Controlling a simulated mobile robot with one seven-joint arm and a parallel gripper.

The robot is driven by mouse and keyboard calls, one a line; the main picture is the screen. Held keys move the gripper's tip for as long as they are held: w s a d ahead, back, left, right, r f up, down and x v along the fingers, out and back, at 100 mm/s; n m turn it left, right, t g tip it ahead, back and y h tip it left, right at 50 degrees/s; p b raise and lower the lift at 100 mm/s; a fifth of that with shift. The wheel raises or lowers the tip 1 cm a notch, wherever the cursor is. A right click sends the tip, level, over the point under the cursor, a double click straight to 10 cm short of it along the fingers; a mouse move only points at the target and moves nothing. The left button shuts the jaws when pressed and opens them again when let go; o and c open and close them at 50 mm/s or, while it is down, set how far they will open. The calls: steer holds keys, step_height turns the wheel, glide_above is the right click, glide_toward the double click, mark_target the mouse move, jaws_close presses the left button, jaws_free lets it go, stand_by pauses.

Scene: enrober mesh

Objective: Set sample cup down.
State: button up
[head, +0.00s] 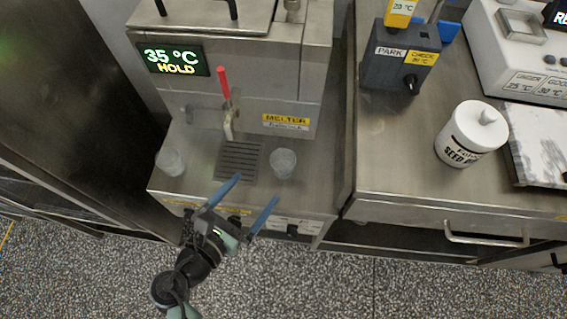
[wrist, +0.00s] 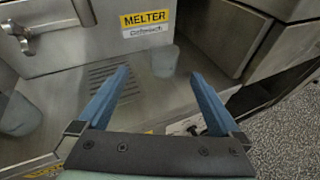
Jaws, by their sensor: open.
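A clear cup (head: 283,163) stands upright on the melter's steel shelf, just right of the drain grille. It also shows in the wrist view (wrist: 165,62), beyond my fingertips and between their lines. A second clear cup (head: 171,160) stands at the left end of the shelf; in the wrist view it is at the left edge (wrist: 18,115). I cannot tell which one is the sample cup. My gripper (head: 258,190) has two blue fingers spread apart with nothing between them. It is in front of the right cup and apart from it. In the wrist view the gripper (wrist: 160,75) is also empty.
The melter (head: 230,60) has a spout with a red lever (head: 223,84) above the grille (head: 238,160). A steel counter (head: 400,150) on the right holds a white seed jar (head: 468,138), a grey park holder (head: 398,65) and a scale-like instrument (head: 525,60). The shelf between the cups is clear.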

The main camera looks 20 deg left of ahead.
mark_target(275, 170)
steer(key=shift+n, duration=0.6)
steer(key=x, duration=0.4)
steer(key=b+x, duration=0.1)
steer(key=x, duration=0.2)
steer(key=shift+s+d+f, duration=0.15)
steer(key=shift+s+f, duration=0.05)
steer(key=shift+f, duration=0.2)
steer(key=x, duration=0.5)
steer(key=shift+w+d+r+b, duration=0.1)
steer(key=shift+w+d+b, duration=0.1)
steer(key=shift+w+b, duration=0.15)
steer(key=c, duration=1.5)
